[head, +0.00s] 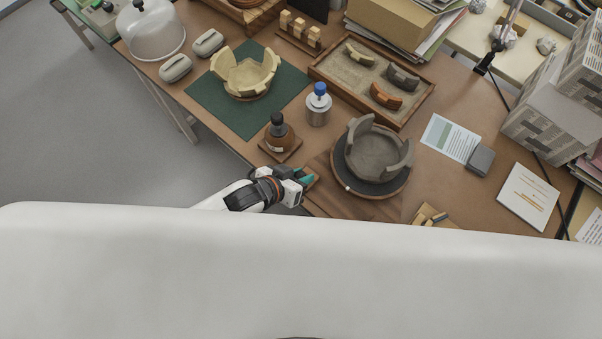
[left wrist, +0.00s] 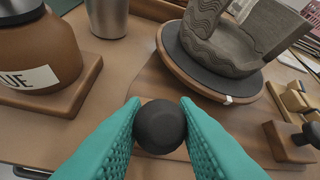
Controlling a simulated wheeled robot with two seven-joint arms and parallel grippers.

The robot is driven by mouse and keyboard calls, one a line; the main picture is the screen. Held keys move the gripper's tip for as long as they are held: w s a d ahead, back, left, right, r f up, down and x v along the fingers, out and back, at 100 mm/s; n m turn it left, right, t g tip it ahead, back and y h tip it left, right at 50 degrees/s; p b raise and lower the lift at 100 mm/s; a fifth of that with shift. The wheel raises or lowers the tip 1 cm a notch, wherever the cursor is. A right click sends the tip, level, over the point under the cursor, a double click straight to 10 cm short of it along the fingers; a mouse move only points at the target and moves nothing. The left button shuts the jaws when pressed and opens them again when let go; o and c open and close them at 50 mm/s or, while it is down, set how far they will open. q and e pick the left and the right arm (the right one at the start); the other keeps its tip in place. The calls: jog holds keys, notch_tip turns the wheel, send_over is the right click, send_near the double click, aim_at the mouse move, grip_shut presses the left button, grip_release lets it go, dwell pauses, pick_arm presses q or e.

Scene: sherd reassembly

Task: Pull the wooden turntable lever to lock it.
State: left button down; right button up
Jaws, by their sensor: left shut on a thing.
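The turntable (head: 402,187) has a dark round top and a wooden rim, and stands on a wooden base board (head: 330,200). A grey, partly rebuilt vessel (head: 372,158) sits on it; both also show at the top of the left wrist view, the vessel (left wrist: 235,45) above the turntable rim (left wrist: 200,80). My left gripper (head: 306,181) is at the board's left edge. In the left wrist view its teal fingers (left wrist: 160,112) close on both sides of a round black knob (left wrist: 160,128), seemingly the lever's knob. The rest of the lever is hidden. My right gripper is not in view.
A brown bottle (head: 280,137) on a wooden stand is close behind the left gripper, with a blue-capped metal container (head: 318,105) beyond. A sherd tray (head: 352,82) lies behind the turntable. Small wooden tools (head: 430,216) lie at the front right.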

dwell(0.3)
pick_arm(q)
jog(key=c, duration=1.2)
grip_release()
jog(key=shift+o, duration=0.2)
jog(key=b+v, duration=0.1)
jog(key=v, duration=1.1)
